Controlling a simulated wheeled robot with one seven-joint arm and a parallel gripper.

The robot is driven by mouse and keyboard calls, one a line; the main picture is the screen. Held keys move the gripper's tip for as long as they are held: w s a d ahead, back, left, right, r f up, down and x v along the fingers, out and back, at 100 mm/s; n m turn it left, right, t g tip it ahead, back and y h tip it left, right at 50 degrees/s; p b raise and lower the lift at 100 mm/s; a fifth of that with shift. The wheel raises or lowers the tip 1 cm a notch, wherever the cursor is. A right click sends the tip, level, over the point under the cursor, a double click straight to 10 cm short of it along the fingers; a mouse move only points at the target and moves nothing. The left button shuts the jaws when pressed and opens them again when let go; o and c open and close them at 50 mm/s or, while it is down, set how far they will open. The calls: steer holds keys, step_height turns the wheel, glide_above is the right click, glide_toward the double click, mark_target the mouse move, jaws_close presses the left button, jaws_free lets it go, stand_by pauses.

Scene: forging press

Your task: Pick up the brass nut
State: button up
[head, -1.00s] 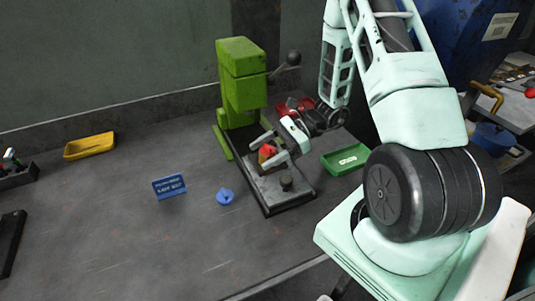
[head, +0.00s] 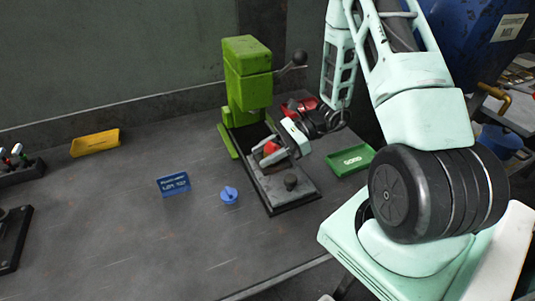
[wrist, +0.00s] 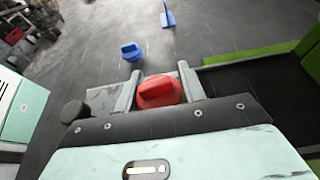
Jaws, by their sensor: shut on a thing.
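My gripper (head: 268,150) is over the black base of the green press, its two fingers shut on a red knob-like piece (head: 271,148). In the wrist view the red piece (wrist: 160,92) sits between my fingertips (wrist: 158,90), with a raised ridge across its top. My fingers hide its sides, and I cannot tell whether it touches the plate below. I cannot make out a brass nut in either current view.
The green press (head: 246,75) stands behind my gripper, with a dark post (head: 290,182) on its base plate. A blue knob (head: 229,195), a blue sign (head: 173,184), a yellow tray (head: 95,143) and a green tray (head: 350,160) are around. The front bench is clear.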

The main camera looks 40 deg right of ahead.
steer(key=shift+r, duration=1.45)
steer(key=shift+d+r+b, duration=0.15)
steer(key=shift+d+b, duration=0.05)
steer(key=shift+b, duration=0.15)
steer(key=s+d+b, duration=0.1)
steer(key=d, duration=0.4)
steer(key=s+d, duration=0.2)
steer(key=d, duration=0.3)
steer(key=s+d+b, duration=0.1)
steer(key=d, duration=0.4)
steer(key=shift+s+d+b, duration=0.15)
steer(key=shift+s+b, duration=0.1)
steer(key=shift+b, duration=0.1)
steer(key=shift+s+d, duration=0.25)
steer(key=shift+d, duration=0.55)
